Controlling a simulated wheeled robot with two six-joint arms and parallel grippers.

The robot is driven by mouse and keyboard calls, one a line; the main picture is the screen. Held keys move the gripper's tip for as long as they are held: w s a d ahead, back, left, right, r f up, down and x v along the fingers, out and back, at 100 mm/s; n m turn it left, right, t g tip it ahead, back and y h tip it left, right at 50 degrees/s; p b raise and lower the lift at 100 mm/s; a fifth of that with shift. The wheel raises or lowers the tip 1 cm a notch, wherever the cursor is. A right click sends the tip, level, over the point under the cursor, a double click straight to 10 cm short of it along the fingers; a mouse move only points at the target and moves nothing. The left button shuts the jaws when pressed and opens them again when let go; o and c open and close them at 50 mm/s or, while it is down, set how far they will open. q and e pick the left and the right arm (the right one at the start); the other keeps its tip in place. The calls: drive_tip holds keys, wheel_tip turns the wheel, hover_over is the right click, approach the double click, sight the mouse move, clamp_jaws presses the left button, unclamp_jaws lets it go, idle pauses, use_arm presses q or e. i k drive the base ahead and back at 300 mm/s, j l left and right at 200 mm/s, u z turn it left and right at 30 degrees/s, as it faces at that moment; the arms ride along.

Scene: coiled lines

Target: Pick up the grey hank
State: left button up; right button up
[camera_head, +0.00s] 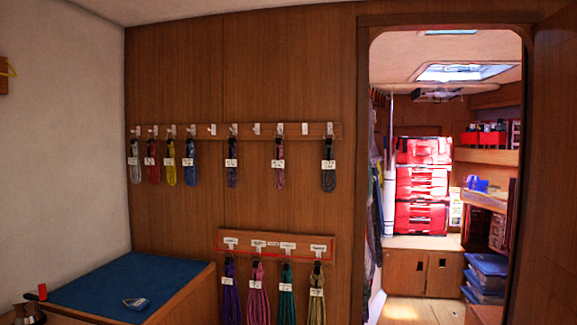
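Several coiled hanks hang from pegs on an upper wooden rail (355,131) on the back wall. A dark grey hank (328,180) hangs at the right end of this row, with a white tag across its upper part. A pale grey-white hank (135,172) hangs at the far left end, also tagged. I cannot tell from the picture alone which of these two is the grey hank. Neither of my grippers is in view.
Red, yellow, blue and purplish hanks hang between them. A lower rail (330,240) holds purple, pink, green and beige hanks. A blue-topped cabinet (130,275) stands at lower left, with a small object (135,303) on it. A doorway opens at right onto red cases (422,182).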

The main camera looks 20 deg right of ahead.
sight(329, 163)
drive_tip(key=i+l+u, duration=0.15)
drive_tip(key=l, duration=0.2)
drive_tip(key=i+l+u, duration=0.1)
drive_tip(key=l, duration=0.3)
drive_tip(key=i+l+u, duration=0.3)
drive_tip(key=l, duration=0.5)
drive_tip(key=i+l+u, duration=0.1)
drive_tip(key=l, duration=0.3)
drive_tip(key=i, duration=0.1)
